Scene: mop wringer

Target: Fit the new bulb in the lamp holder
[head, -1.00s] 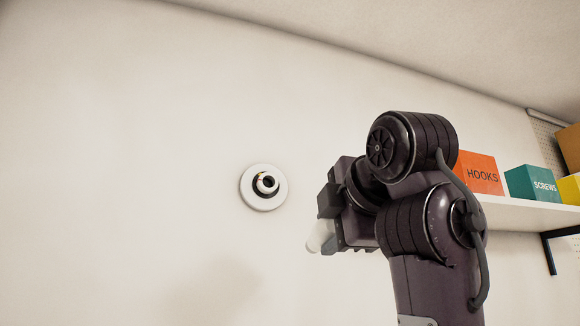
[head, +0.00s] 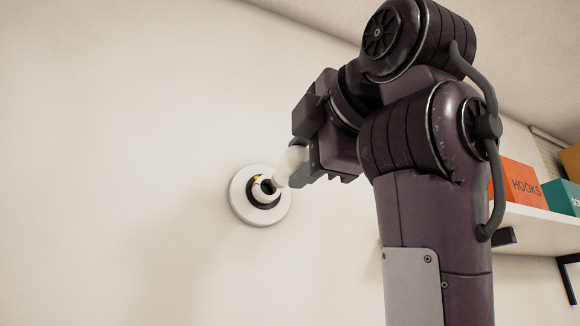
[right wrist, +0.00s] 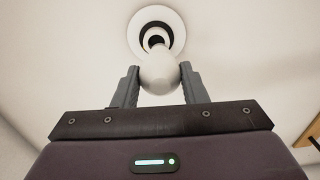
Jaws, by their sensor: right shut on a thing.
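The lamp holder (head: 246,203) is a round white disc on the wall with a dark ring and a white socket around its opening. It also shows in the right wrist view (right wrist: 174,21). My right gripper (head: 297,165) is shut on the white bulb (head: 288,163), just right of the holder in the head view. In the right wrist view the bulb (right wrist: 159,73) sits between the two fingers, its narrow end toward the dark opening. The bulb's tip overlaps the socket's edge in the picture; whether they touch I cannot tell. My left gripper is not in view.
At the right a white shelf (head: 534,228) on a dark bracket holds an orange HOOKS box (head: 522,186) and a teal box (head: 562,197), partly behind my right arm. The wall around the holder is bare.

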